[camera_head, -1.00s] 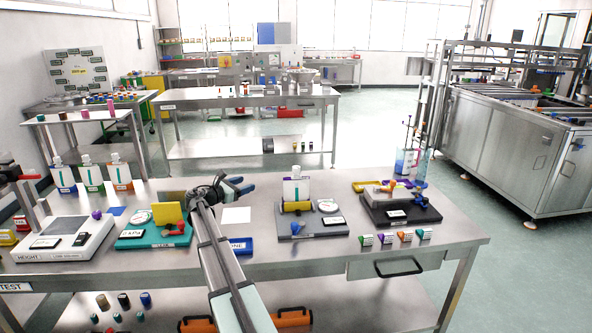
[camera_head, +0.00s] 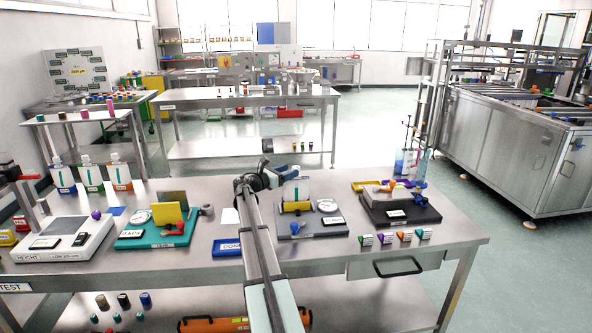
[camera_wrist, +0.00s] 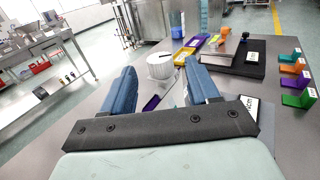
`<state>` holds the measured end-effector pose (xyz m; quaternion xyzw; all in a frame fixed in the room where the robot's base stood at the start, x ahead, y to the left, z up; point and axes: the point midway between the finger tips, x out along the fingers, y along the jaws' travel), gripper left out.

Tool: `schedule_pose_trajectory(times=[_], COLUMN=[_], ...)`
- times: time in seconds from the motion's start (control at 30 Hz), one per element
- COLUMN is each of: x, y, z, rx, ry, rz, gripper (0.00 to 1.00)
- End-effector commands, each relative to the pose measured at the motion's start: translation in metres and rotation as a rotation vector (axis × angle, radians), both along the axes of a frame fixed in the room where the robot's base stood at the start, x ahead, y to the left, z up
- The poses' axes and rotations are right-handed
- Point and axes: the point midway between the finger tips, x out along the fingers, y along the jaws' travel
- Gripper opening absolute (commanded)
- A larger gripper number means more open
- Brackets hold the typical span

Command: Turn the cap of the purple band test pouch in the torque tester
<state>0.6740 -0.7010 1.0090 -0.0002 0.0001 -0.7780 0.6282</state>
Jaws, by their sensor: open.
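The torque tester (camera_head: 300,236) is a grey base with a yellow clamp on the middle of the bench. The pouch (camera_head: 288,191) stands upright in it, partly behind my arm. In the wrist view, the white ribbed cap (camera_wrist: 160,58) shows between and just beyond my fingertips. A purple patch (camera_wrist: 151,102), apparently the pouch's band, shows below it between the fingers. My gripper (camera_head: 276,173) is open, with its blue fingers close to the cap from the left in the head view. Whether a finger touches the cap, I cannot tell.
A teal fixture (camera_head: 150,240) with a yellow block stands to the left. A dark fixture (camera_head: 415,212) stands to the right. Small coloured holders (camera_head: 403,237) line the front edge. Three pouches (camera_head: 91,175) stand at the left rear. A blue tray (camera_head: 227,248) lies near my arm.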

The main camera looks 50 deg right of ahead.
Motion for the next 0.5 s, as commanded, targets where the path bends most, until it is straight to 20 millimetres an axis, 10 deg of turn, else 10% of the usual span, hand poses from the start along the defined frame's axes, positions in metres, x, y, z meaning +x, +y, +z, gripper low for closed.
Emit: schedule_pose_trajectory(times=[0.5], x=[-0.010], y=[-0.046], z=[0.000], rx=[0.000], ry=[-0.001], rz=[0.001], gripper=[0.60])
